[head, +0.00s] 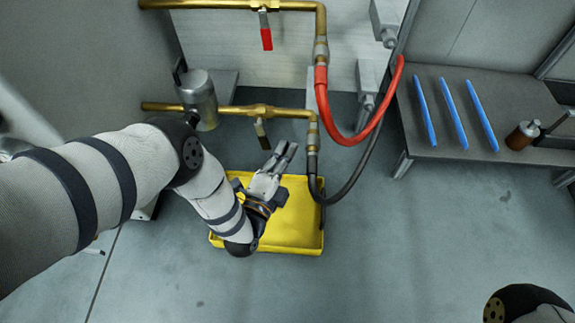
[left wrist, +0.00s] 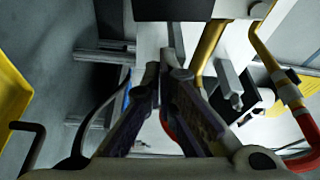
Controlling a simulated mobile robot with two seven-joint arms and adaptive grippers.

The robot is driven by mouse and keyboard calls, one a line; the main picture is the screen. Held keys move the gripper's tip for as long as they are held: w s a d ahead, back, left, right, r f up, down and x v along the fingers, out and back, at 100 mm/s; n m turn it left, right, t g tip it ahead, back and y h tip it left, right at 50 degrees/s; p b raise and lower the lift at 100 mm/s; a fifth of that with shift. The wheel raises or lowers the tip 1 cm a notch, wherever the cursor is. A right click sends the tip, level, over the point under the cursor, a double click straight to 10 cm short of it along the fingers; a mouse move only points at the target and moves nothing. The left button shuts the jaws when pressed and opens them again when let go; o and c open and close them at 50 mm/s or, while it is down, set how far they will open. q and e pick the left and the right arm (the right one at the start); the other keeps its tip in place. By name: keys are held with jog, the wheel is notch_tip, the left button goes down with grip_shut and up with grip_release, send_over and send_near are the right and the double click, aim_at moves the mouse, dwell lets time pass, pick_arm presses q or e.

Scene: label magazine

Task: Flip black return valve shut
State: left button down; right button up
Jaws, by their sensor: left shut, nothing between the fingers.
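The black return valve handle (head: 262,134) hangs down from the valve body on the lower brass pipe (head: 255,110), across the pipe's line. My left gripper (head: 287,150) is shut and empty, just below and to the right of the handle, with a small gap showing between them in the head view. In the left wrist view the closed fingertips (left wrist: 162,75) point toward the pipework, with a brass pipe (left wrist: 207,48) just beyond them. I cannot clearly make out the black handle there. My right gripper is out of view.
A red valve handle (head: 266,38) hangs from the upper brass pipe. A red hose (head: 372,128) and a black hose (head: 345,186) loop right of the gripper. A yellow tray (head: 300,235) lies below. A bench (head: 510,88) at right bears blue sticks (head: 452,112).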

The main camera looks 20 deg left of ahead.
aim_at(264, 143)
pick_arm(q)
jog(key=shift+s+a, duration=0.2)
jog(key=shift+a, duration=0.35)
jog(key=shift+s+a, duration=0.15)
jog(key=shift+a, duration=0.35)
jog(key=shift+f, duration=0.1)
jog(key=shift+s+a+f+m+g+p, duration=0.15)
jog(key=shift+a+m+p, duration=0.35)
jog(key=shift+a, duration=0.05)
jog(key=shift+s+a+f+m+g+p, duration=0.1)
jog(key=shift+a+m+g+p, duration=0.05)
jog(key=shift+a+m+p, duration=0.35)
